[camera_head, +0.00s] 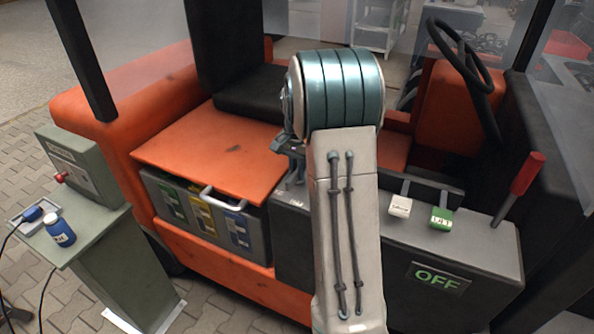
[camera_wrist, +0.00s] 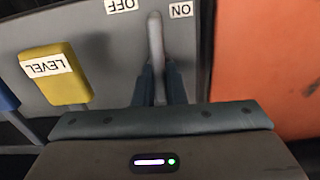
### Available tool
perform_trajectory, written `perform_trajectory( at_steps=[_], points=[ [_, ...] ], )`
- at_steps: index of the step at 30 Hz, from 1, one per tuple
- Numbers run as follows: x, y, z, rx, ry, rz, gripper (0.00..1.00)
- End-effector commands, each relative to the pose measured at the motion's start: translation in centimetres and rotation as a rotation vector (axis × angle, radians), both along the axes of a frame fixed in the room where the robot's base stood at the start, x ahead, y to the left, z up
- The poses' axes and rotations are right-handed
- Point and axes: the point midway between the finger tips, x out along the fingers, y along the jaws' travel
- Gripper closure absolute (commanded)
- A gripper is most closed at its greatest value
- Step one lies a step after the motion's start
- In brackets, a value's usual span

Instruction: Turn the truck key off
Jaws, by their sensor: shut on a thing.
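The truck key is a grey lever (camera_wrist: 155,36) in the wrist view. Its end lies between an upside-down OFF label (camera_wrist: 122,5) on the left and an ON label (camera_wrist: 181,9) on the right. My gripper (camera_wrist: 161,72) is shut around the lever, one finger on each side, and hides its lower part. In the head view my gripper (camera_head: 292,163) is low beside the orange deck, at the dark panel's left part. My arm hides most of that spot. A display (camera_head: 437,279) on the truck's side reads OFF in green.
A yellow LEVEL piece (camera_wrist: 57,75) is left of the key in the wrist view. White (camera_head: 400,206) and green (camera_head: 441,217) switches and a red-handled lever (camera_head: 526,175) stand to my arm's right.

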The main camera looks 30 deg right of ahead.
Motion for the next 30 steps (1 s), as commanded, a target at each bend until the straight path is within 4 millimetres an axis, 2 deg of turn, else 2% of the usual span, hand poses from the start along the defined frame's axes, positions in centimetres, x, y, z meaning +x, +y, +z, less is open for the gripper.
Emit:
perform_trajectory(
  at_steps=[20,21,23,24,30],
  points=[
    [0.06,-0.02,0.15,-0.001,-0.003,0.070,1.00],
    [0.06,-0.02,0.15,-0.001,-0.003,0.070,0.86],
    [0.06,-0.01,0.15,-0.001,-0.003,0.069,0.70],
    [0.05,-0.02,0.14,-0.001,-0.003,0.069,0.67],
    [0.02,-0.01,0.08,0.000,-0.001,0.068,0.67]
  ],
)
